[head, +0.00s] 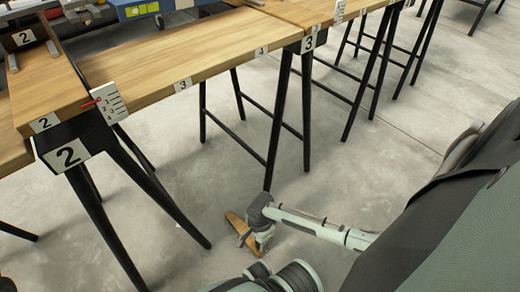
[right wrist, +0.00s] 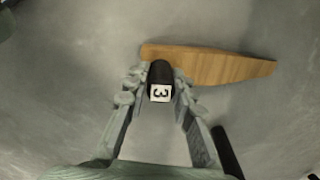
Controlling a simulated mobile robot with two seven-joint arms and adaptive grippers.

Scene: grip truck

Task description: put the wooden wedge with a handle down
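The wooden wedge (right wrist: 220,66) shows as a long tan tapered piece in the right wrist view, with its black handle (right wrist: 160,72) bearing a white label "3". My right gripper (right wrist: 160,84) has its two fingers closed on either side of the handle. In the head view, my right gripper (head: 256,243) is low, close above the concrete floor, and hides the middle of the wedge (head: 238,226). I cannot tell whether the wedge touches the floor. My left gripper is not in view.
A wooden trestle table (head: 180,55) with numbered labels and black legs (head: 279,125) stands beyond the gripper. One leg's foot is close behind the wedge. A blue bin (head: 140,9) stands at the table's back. The grey floor (head: 340,180) around is mostly clear.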

